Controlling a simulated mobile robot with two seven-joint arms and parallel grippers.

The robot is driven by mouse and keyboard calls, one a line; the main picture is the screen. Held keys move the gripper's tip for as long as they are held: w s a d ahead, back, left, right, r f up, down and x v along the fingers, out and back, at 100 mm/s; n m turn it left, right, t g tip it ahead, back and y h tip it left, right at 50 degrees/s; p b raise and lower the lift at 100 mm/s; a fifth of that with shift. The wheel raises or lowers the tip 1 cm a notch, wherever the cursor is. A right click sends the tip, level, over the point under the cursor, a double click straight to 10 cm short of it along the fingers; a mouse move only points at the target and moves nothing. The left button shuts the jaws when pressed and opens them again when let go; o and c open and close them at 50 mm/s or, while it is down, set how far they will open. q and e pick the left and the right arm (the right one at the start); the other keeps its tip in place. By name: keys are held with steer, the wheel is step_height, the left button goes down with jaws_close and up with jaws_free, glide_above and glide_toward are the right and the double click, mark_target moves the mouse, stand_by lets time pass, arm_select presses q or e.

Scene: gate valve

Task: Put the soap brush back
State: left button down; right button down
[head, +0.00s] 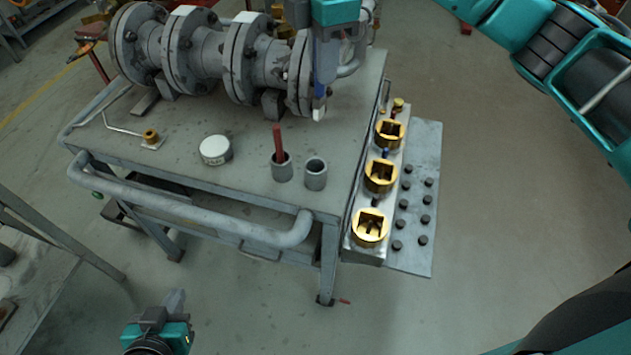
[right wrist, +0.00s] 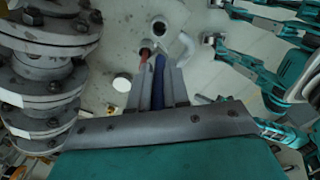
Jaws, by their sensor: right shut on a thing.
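My right gripper (head: 323,82) hangs above the bench beside the pipe flanges, shut on a blue brush (head: 319,103) with a pale lower end. The right wrist view shows the blue handle (right wrist: 158,75) between the fingers of the gripper (right wrist: 157,92). On the bench, a grey cup (head: 282,169) holds a red-handled thing (head: 278,141). Beside it, to the right, stands a second grey cup (head: 316,176) that looks empty. Both cups are in front of the held brush. My left gripper (head: 174,300) is low at the bottom left, away from the bench; its jaws are unclear.
Flanged grey pipework (head: 205,55) fills the back of the bench (head: 240,190). A round white tin (head: 215,150) lies left of the cups. A tubular rail (head: 190,208) runs along the front.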

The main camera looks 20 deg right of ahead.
steer(key=shift+w+a+r+n, duration=0.15)
steer(key=shift+r+n, duration=0.1)
steer(key=shift+n, duration=0.3)
steer(key=shift+w+a+r+n, duration=0.1)
steer(key=shift+a+r+n, duration=0.1)
steer(key=shift+n, duration=0.35)
step_height(320, 180, down, 20)
steer(key=b, duration=0.2)
steer(key=shift+n, duration=0.3)
steer(key=c, duration=1.5)
jaws_free()
steer(key=o, duration=0.4)
